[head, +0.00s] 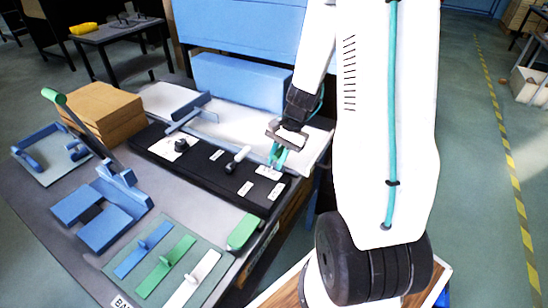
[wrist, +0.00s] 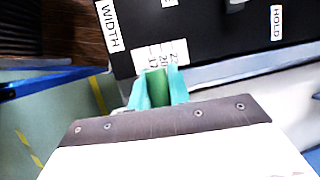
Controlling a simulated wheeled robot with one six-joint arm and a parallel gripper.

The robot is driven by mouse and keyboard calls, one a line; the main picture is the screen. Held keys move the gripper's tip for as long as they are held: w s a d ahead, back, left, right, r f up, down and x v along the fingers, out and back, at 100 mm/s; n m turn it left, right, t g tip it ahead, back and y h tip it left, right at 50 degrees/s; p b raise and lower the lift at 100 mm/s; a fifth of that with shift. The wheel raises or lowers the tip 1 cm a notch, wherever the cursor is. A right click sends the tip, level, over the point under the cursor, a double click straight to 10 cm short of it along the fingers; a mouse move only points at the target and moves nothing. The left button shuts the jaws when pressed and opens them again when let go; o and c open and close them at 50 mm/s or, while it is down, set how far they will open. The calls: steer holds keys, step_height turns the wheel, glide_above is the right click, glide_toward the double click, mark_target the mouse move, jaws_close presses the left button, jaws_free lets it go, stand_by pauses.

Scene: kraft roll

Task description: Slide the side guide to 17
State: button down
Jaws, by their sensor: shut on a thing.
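My gripper (head: 278,156) is over the right end of the black control panel (head: 205,168) in the head view. In the wrist view its teal fingers (wrist: 157,88) are shut on a small green tab (wrist: 156,92), which I take to be the side guide's grip. The white scale (wrist: 160,57) beside the tab reads 17, 20 and 22. The tab is close to the 17 and 20 end; its exact mark cannot be told. The WIDTH label (wrist: 108,27) is to the left of the scale. The rest of the guide is hidden.
The HOLD label (wrist: 276,22) is on the panel's right in the wrist view. A black knob (head: 181,145) and a white lever (head: 237,159) stand on the panel. Blue, green and white handled pieces (head: 165,264) lie in front; a brown stack (head: 102,113) is at left.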

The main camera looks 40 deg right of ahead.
steer(key=c, duration=1.3)
jaws_free()
steer(key=v, duration=0.8)
steer(key=shift+a, duration=0.1)
steer(key=s+a+r+n+h, duration=0.1)
steer(key=s+a+r+n, duration=0.3)
steer(key=s+a+r, duration=0.1)
steer(key=s+a+r+n+h, duration=0.2)
steer(key=s+a+r+n, duration=0.3)
steer(key=s+a+r, duration=0.1)
steer(key=s+a+r+n+t+h, duration=0.1)
steer(key=s+a+r+n+h, duration=0.1)
steer(key=s+a+r+n, duration=0.2)
steer(key=shift+s+a+r+n, duration=0.15)
steer(key=shift+s+a+r, duration=0.2)
steer(key=shift+s+a, duration=0.3)
steer(key=shift+s+a+r+n, duration=0.15)
steer(key=shift+s+a+r, duration=0.25)
steer(key=shift+s+a, duration=0.25)
